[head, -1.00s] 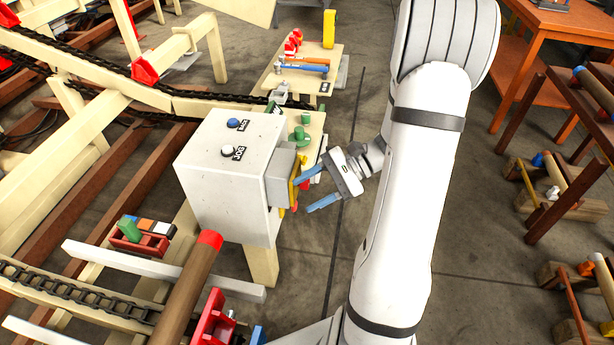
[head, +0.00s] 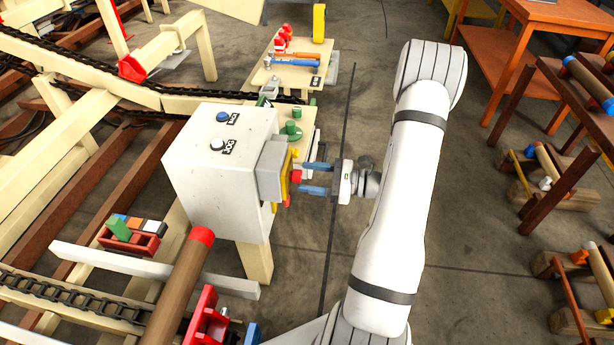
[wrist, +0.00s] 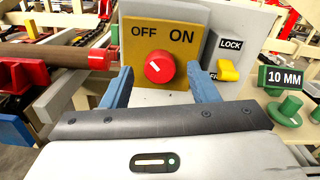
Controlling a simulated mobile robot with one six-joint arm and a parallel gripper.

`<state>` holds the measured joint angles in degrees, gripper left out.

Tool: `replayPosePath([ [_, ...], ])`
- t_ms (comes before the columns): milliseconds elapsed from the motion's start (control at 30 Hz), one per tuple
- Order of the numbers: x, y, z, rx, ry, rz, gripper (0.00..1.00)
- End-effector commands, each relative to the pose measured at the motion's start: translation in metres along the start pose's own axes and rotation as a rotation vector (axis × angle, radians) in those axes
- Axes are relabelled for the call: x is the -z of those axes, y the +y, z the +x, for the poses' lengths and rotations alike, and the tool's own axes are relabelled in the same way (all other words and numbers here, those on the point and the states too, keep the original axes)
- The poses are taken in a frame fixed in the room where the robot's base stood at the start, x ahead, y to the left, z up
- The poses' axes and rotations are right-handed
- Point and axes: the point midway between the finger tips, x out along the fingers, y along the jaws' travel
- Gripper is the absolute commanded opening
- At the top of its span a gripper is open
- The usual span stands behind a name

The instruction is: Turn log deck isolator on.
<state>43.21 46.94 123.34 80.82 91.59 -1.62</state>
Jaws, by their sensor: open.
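The isolator is a yellow plate (wrist: 137,48) marked OFF and ON, with a round red knob (wrist: 159,68), on the side of a pale box (head: 215,190). The knob's white mark points up and left, towards OFF. The knob also shows at the box's right side in the head view (head: 296,176). My gripper (head: 305,178) is open, level with the knob and facing it. In the wrist view, its blue fingers stand left and right of the knob, with gaps on both sides. I cannot tell whether the fingertips reach past the knob's face.
A yellow lever (wrist: 229,70) by a LOCK label sits right of the plate. A green knob (wrist: 285,111) near a 10 MM label is farther right. The box top has a blue button (head: 222,117) and a white JOG button (head: 217,144). Open floor (head: 450,270) lies right of my arm.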

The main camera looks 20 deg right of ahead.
Motion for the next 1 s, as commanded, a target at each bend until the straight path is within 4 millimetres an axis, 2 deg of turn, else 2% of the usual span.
replayPosePath([
  [133,-0.0002,0.0002,0.0105,0.0,0.0,0.0,0.54],
  [400,-0.0001,0.0001,0.0116,0.0,0.001,-0.001,0.54],
  [900,-0.0002,-0.0001,0.011,0.001,0.001,-0.001,0.13],
  [1000,-0.0002,-0.0002,0.011,0.001,0.001,-0.001,0.09],
])
